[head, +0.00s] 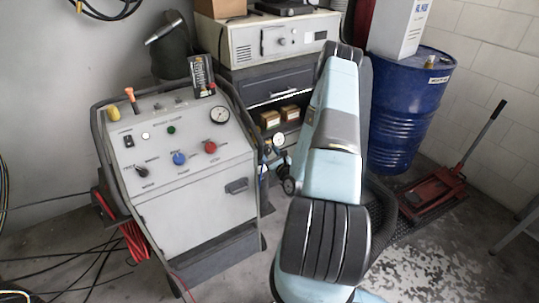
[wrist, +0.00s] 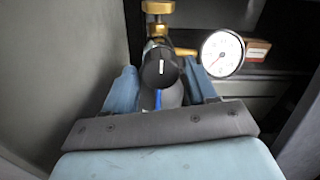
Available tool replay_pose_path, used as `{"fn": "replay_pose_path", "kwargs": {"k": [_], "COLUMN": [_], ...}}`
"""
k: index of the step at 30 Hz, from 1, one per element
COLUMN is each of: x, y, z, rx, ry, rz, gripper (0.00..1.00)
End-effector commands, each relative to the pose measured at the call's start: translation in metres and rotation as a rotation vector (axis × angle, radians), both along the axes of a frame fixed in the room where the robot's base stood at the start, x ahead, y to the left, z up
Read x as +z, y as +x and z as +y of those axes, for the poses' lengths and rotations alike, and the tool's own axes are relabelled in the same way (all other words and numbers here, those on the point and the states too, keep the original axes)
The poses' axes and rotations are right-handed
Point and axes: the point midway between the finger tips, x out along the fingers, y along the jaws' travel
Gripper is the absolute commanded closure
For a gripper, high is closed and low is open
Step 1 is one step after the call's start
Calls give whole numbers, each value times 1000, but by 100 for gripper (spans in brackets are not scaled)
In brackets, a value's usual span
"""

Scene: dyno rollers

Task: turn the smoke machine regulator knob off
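In the wrist view, a round black regulator knob (wrist: 160,72) with an upright white mark faces me, below a brass fitting (wrist: 157,28). My gripper (wrist: 160,80) has one pale blue finger on each side of the knob. The fingers are apart, with what look like narrow gaps to the knob; contact is not clear. A white round gauge (wrist: 222,53) sits just right of the knob. In the head view, the smoke machine (head: 190,180) is a grey cabinet with a sloping panel, left of my arm. A small gauge (head: 279,139) shows at its right side; my gripper is hidden there.
A dark shelf unit (head: 275,85) stands behind. A blue drum (head: 405,115) and a red floor jack (head: 432,190) are to the right. Cables (head: 90,255) lie on the floor at left. In the wrist view, a grey panel (wrist: 60,70) rises close on the left.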

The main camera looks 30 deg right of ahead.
Motion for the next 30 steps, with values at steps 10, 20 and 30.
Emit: {"fn": "replay_pose_path", "kwargs": {"k": [10, 20, 30], "x": [1, 0, -1], "y": [0, -38, -104], "z": [-1, -1, -1], "rx": [-1, -3, -2], "ry": [0, 1, 2], "rz": [-2, 0, 1], "gripper": [33, 33, 33]}}
